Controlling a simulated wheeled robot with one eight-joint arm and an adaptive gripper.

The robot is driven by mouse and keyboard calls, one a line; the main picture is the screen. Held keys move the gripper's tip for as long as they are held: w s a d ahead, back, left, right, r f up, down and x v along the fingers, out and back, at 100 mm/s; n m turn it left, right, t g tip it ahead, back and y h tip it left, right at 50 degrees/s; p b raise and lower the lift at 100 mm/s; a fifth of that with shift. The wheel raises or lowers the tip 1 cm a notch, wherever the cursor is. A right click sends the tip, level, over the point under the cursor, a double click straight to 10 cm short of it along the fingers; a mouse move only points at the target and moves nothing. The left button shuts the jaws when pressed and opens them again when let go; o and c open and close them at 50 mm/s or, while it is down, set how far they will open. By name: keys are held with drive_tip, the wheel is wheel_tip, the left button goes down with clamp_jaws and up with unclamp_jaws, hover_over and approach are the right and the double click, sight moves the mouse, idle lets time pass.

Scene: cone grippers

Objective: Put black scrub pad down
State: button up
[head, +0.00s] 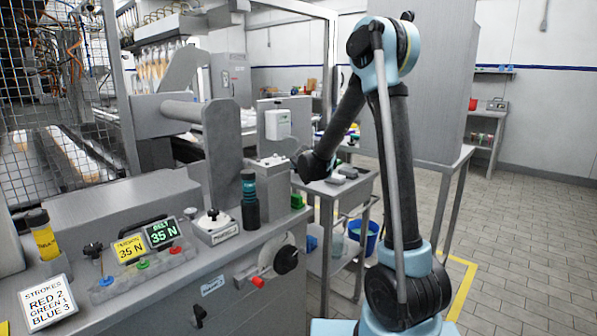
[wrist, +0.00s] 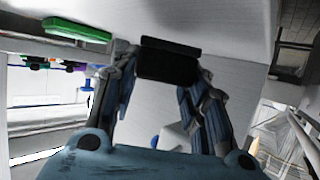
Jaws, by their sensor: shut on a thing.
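My gripper (wrist: 165,78) is shut on the black scrub pad (wrist: 170,60) in the wrist view. The pad is a dark block between the two fingertips, with a pale surface behind it. I cannot tell whether the pad touches that surface. In the head view my arm bends down toward a grey cart (head: 362,192), and its dark end is beside the machine. The fingers and the held pad cannot be made out there.
A green block (wrist: 78,31) shows at upper left in the wrist view. Grey and dark items (head: 345,171) lie on the cart top. A blue bucket (head: 364,236) stands lower down. The machine bench holds a dark bottle (head: 250,200) and a white switch box (head: 217,228).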

drive_tip(key=shift+f, duration=0.65)
drive_tip(key=shift+w+a+f, duration=0.1)
drive_tip(key=shift+a+f, duration=0.05)
drive_tip(key=shift+f, duration=0.2)
drive_tip(key=o, duration=0.9)
drive_tip(key=shift+c, duration=0.2)
drive_tip(key=v, duration=1.2)
